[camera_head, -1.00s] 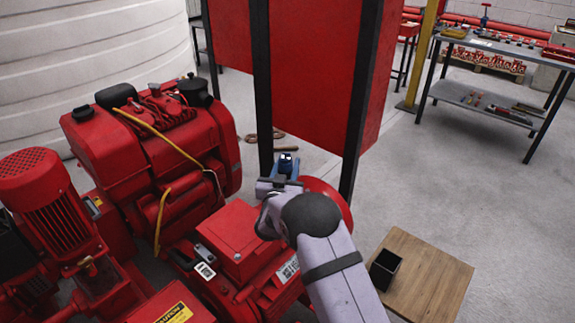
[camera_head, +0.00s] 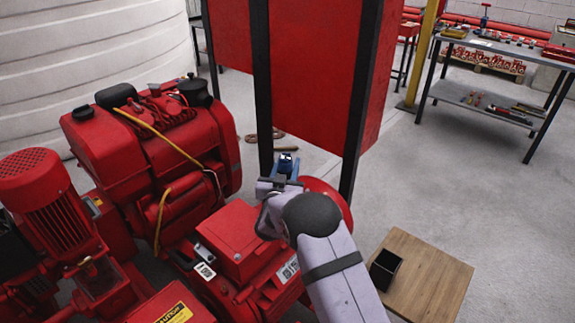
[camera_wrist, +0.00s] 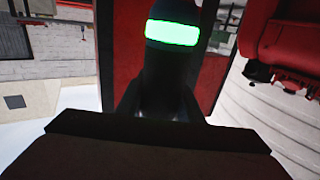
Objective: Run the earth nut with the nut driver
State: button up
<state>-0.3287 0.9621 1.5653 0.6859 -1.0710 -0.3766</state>
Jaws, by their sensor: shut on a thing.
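My gripper (camera_head: 281,186) is shut on a dark, upright-looking tool with a bright green lit band, which I take to be the nut driver (camera_wrist: 168,75). In the wrist view it rises from between the dark jaws (camera_wrist: 160,122). In the head view a small blue and black part (camera_head: 286,164) shows at the gripper's far side. The gripper is beside the red pump set motor (camera_head: 235,240), near the foot of the red panel. The earth nut cannot be made out in either view; the driver's working end is hidden.
A red panel on dark posts (camera_head: 318,70) stands just behind the gripper. A red engine (camera_head: 150,140) is to the left. A wooden board (camera_head: 435,285) with a black open box (camera_head: 384,268) is at lower right. A grey workbench (camera_head: 500,50) stands far right, with clear floor between.

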notch_tip(320, 180, up, 6)
jog(key=p, duration=0.3)
dwell(0.4)
dwell(0.3)
